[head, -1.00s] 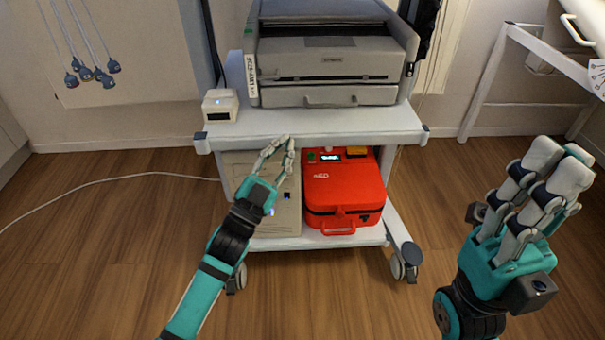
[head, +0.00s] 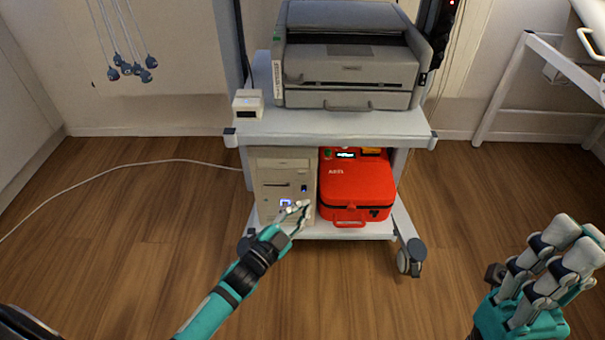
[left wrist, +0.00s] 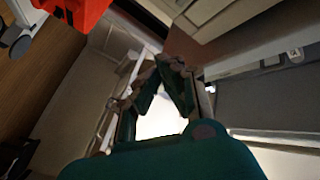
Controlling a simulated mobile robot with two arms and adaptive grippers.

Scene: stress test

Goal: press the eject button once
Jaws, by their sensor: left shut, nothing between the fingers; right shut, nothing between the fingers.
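A beige computer tower (head: 268,168) stands on the cart's lower shelf. Its front has a drive slot (head: 277,185), a small blue patch (head: 304,188) and a bluish-white glow (head: 285,203). I cannot tell which small feature is the eject button. My left gripper (head: 301,207) is shut and empty, its fingertips in front of the tower's lower right front; contact cannot be told. The left wrist view shows its fingers (left wrist: 168,68) closed together at the tips. My right gripper (head: 572,232) is shut and empty at the far right, away from the cart.
A red case (head: 350,185) sits right of the tower; it also shows in the left wrist view (left wrist: 78,12). A grey printer (head: 350,68) and a small white box (head: 248,103) stand on the cart's top shelf (head: 330,124). A white cable (head: 130,172) lies on the open floor.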

